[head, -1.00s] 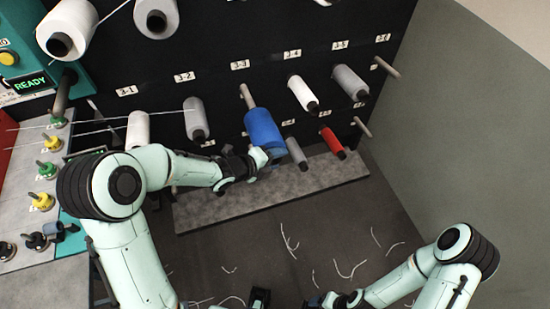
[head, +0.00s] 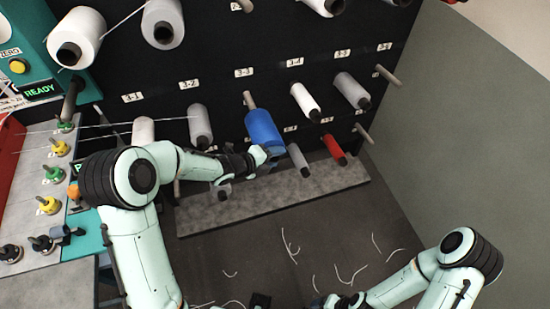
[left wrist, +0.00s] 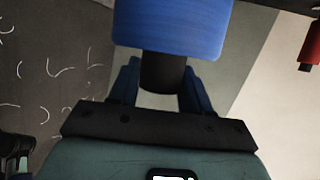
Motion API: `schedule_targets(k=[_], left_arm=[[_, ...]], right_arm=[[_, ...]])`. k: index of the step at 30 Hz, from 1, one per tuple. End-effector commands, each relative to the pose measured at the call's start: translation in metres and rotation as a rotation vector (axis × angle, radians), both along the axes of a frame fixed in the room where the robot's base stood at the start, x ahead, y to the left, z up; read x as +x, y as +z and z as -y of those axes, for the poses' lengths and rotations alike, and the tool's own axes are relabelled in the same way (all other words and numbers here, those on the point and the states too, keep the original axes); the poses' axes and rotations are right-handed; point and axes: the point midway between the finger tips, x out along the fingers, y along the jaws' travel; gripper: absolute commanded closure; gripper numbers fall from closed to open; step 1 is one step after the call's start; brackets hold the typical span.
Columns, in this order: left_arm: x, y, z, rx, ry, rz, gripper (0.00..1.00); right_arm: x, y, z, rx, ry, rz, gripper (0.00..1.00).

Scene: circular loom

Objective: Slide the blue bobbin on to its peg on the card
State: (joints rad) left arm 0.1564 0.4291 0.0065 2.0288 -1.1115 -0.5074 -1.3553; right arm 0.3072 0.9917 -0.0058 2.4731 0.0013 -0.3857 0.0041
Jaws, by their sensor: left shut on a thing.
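The blue bobbin (head: 263,130) is in line with the wooden peg (head: 249,99) at label 3-3 on the black card. A short length of the peg shows between card and bobbin. How far the peg reaches inside is hidden. My left gripper (head: 266,155) is at the bobbin's near end. In the left wrist view its two fingers (left wrist: 160,85) are shut on the dark core end (left wrist: 163,70) below the blue body (left wrist: 172,25). My right arm's wrist (head: 345,301) is at the bottom edge; its finger opening cannot be made out.
A white bobbin (head: 304,101) and grey bobbins (head: 200,126) sit on neighbouring pegs. A grey bobbin (head: 298,160) and a red bobbin (head: 333,149) are close below right. A grey ledge (head: 225,208) runs beneath. Thread scraps lie on the floor.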

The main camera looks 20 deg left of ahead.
Motion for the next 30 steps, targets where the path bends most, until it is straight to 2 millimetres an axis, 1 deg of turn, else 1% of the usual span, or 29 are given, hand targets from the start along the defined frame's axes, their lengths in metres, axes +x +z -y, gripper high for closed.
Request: schedule_targets(k=[1, 9, 23, 30], left_arm=[[0.0040, 0.0035, -0.0014, 0.000, -0.001, 0.009, 1.00], [0.0120, 0.0017, -0.0068, 0.000, -0.002, 0.008, 1.00], [0.0125, 0.0007, -0.0072, 0.001, -0.003, 0.008, 1.00], [0.0119, -0.0004, -0.0075, 0.003, -0.004, 0.012, 1.00]], right_arm=[[0.0015, 0.0028, 0.0000, 0.000, 0.000, 0.002, 0.22], [0.0048, 0.0088, 0.0000, 0.000, 0.000, 0.006, 0.22], [0.0047, 0.0087, 0.0000, 0.000, 0.000, 0.006, 0.22], [0.0019, 0.0036, 0.0000, 0.000, 0.000, 0.002, 0.22]])
